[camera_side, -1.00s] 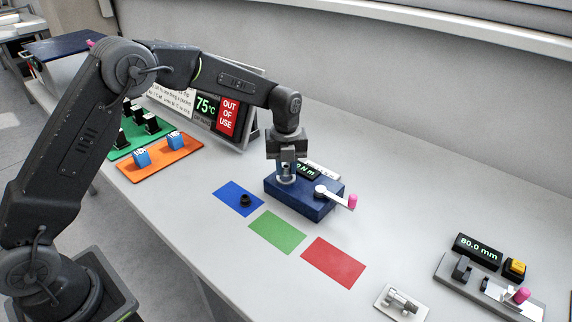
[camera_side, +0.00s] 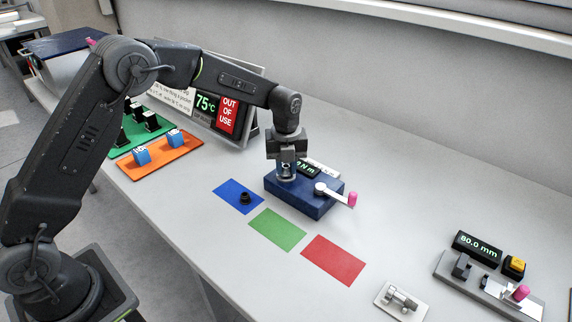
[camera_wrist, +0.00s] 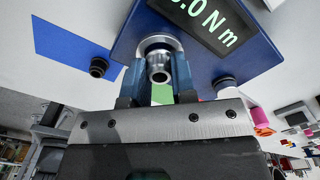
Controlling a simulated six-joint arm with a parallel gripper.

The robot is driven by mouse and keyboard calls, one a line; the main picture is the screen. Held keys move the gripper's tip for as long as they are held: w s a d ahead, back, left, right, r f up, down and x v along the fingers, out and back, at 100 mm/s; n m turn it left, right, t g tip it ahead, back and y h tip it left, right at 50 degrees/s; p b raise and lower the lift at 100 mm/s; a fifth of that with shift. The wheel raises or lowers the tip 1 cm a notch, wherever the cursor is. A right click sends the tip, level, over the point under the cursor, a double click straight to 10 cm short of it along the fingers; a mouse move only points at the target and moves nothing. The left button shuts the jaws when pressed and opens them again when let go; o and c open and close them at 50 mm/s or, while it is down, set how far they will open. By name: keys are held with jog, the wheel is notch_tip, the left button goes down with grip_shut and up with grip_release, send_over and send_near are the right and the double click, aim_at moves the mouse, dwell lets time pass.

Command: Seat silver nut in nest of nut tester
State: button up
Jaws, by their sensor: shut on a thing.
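The silver nut (camera_wrist: 157,72) is a shiny metal ring with a hollow centre, between the two blue fingers of my gripper (camera_wrist: 155,82) in the wrist view. My gripper (camera_side: 287,172) is shut on the nut and points down at the left part of the nut tester. The nut tester (camera_side: 312,205) is a dark blue box with a Nm display and a lever with a pink knob (camera_side: 352,198). In the wrist view a pale ring shows just behind the nut at the tester (camera_wrist: 128,38). The fingers hide the nest in the side view, so I cannot tell whether the nut is fully down.
A black nut (camera_side: 244,198) lies on the blue mat (camera_side: 228,190). The green mat (camera_side: 277,231) and red mat (camera_side: 333,260) are bare. An 80.0 mm gauge (camera_side: 480,262) and a small metal fixture (camera_side: 402,301) stand at the right. An OUT OF USE panel (camera_side: 228,114) stands behind.

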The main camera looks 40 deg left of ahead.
jog(key=shift+f, duration=0.4)
jog(key=o, duration=1.4)
jog(key=shift+r, duration=3.5)
